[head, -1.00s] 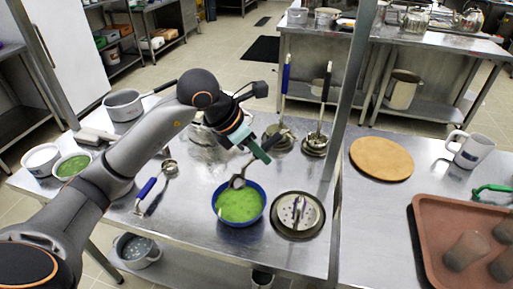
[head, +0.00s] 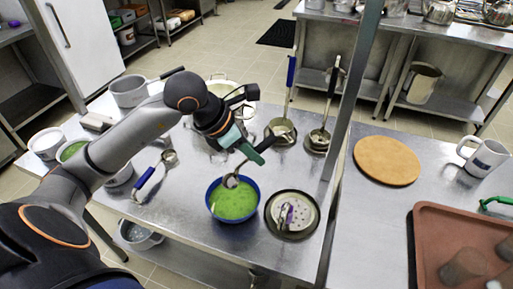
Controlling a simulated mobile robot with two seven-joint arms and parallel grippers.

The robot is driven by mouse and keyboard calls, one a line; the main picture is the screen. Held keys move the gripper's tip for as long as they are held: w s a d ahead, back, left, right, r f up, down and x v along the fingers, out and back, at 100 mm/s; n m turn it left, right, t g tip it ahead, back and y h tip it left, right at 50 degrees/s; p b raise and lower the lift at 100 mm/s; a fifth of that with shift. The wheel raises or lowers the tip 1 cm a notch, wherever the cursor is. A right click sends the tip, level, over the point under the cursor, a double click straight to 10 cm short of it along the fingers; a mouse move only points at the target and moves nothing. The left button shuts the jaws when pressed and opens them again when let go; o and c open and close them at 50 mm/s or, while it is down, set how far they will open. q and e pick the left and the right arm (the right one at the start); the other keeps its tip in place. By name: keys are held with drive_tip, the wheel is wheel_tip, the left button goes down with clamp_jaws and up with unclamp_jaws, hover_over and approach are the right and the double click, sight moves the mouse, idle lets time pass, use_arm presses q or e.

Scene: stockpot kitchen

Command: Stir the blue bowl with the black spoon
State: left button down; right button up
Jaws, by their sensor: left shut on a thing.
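The blue bowl (head: 256,203) stands on the steel table and holds green liquid. My left gripper (head: 254,151), with teal fingers, is above and beyond the bowl's far rim. It is shut on the black spoon (head: 231,180), whose dark handle runs up to the fingers and is partly hidden by them. The spoon's head is at the far side of the bowl, inside the rim. I cannot tell how deep it sits in the liquid. My right gripper is out of view.
A dark plate (head: 292,215) with a perforated disc is close to the bowl's right. A blue-handled ladle (head: 146,178) lies left. Long-handled ladles (head: 320,137) stand behind, beside a metal post (head: 349,110). A pot (head: 129,91) and a wooden board (head: 386,160) are farther off.

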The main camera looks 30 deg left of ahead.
use_arm(q)
drive_tip(key=shift+f+b, duration=0.5)
drive_tip(key=shift+f, duration=0.4)
wheel_tip(320, 180, down, 5)
drive_tip(key=b, duration=0.5)
drive_tip(key=shift+f+b, duration=0.3)
drive_tip(key=shift+b, duration=0.15)
drive_tip(key=shift+f, duration=0.2)
drive_tip(key=shift+b, duration=0.3)
